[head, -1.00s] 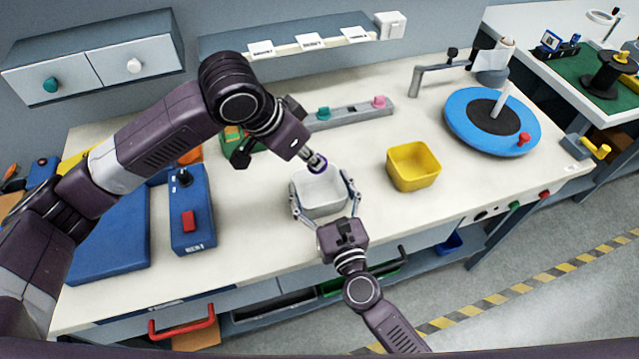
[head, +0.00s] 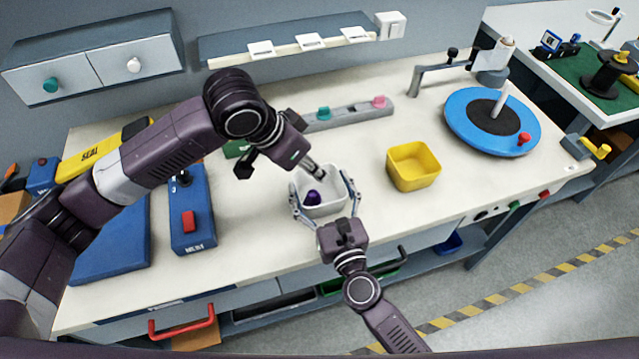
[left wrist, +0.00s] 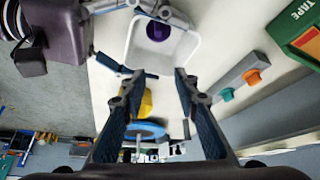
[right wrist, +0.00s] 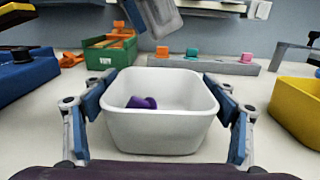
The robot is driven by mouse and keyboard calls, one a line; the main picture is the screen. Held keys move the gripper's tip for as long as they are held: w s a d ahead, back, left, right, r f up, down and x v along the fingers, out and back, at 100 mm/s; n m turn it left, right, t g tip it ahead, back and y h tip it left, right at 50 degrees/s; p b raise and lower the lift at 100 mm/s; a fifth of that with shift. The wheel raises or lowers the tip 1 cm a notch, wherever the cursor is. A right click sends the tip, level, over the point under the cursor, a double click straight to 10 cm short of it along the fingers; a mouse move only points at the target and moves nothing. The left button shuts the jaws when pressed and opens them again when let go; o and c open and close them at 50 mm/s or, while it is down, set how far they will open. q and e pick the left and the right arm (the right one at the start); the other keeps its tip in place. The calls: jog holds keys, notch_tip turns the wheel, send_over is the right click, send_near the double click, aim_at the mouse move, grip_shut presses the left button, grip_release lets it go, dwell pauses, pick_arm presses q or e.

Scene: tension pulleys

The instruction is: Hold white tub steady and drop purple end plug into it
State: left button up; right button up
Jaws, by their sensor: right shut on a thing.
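The white tub (head: 335,203) stands on the bench in front of me. The purple end plug (head: 313,197) lies inside it, toward its left side; it also shows in the left wrist view (left wrist: 158,31) and the right wrist view (right wrist: 141,102). My right gripper (head: 325,205) is shut on the tub, with a finger on each side wall, also in the right wrist view (right wrist: 160,108). My left gripper (head: 318,172) is over the tub's back rim. In the left wrist view its fingers (left wrist: 152,80) are apart with nothing between them.
A yellow tub (head: 413,168) stands to the right of the white tub. A blue turntable (head: 470,125) is at the back right. A blue box with a red switch (head: 190,215) is at the left. A grey rail with knobs (head: 345,116) lies behind. Bench between the tubs is clear.

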pick_arm(q)
jog(key=shift+r, duration=0.1)
pick_arm(e)
jog(key=o, duration=1.3)
pick_arm(q)
jog(key=v, duration=1.1)
jog(key=shift+s+r, duration=0.15)
jog(key=shift+r, duration=0.2)
jog(key=shift+a, duration=0.15)
pick_arm(e)
jog(key=v, duration=1.2)
jog(key=shift+s, duration=0.1)
